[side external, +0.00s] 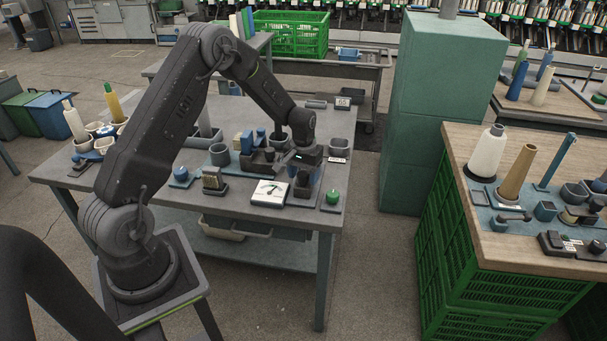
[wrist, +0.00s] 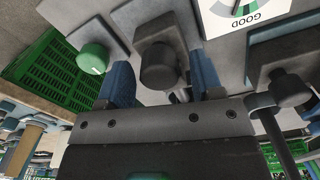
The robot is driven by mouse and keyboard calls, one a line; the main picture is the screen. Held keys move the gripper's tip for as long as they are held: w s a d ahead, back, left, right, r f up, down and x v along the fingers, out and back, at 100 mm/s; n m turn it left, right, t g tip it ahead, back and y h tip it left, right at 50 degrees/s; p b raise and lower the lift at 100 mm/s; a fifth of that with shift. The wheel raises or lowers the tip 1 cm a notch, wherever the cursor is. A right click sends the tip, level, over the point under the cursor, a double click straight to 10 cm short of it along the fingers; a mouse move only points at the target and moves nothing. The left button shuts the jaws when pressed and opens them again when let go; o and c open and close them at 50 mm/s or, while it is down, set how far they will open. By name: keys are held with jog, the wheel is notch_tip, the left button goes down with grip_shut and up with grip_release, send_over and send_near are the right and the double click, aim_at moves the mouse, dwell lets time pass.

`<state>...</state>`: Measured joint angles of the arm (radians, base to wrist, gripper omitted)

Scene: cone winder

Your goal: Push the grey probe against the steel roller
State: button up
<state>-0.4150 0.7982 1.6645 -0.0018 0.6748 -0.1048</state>
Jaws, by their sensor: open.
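My gripper (side external: 306,174) is over the near right part of the grey table, pointing down. In the wrist view its two blue fingers (wrist: 161,82) are open, one on each side of a dark grey round-ended knob (wrist: 158,65) on a grey block. This may be the grey probe; I cannot tell whether the fingers touch it. A white dial card (wrist: 245,10) marked GOOD lies beside it, and also shows in the side view (side external: 270,193). I cannot pick out the steel roller for certain; the gripper hides part of the station.
A green knob (side external: 333,196) stands right of my gripper, near the table edge. Grey cups (side external: 219,154) and small blue parts stand to the left. A wooden-topped bench (side external: 455,150) with cones stands across a floor gap.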

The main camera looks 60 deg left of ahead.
notch_tip(320, 180, up, 14)
dwell(0.5)
jog(key=shift+f, duration=0.1)
jog(key=s+d+r+m+t, duration=0.3)
jog(key=s+d+r, duration=0.7)
jog(key=d+r, duration=0.2)
jog(key=s+d+m+t, duration=0.1)
jog(key=s+d, duration=0.2)
jog(key=s, duration=0.4)
jog(key=s+d+r+m+t, duration=0.1)
jog(key=s+d, duration=0.3)
jog(key=s, duration=0.4)
jog(key=shift+d+r+m+t, duration=0.2)
jog(key=shift+d+m+t, duration=0.1)
jog(key=shift+m, duration=0.2)
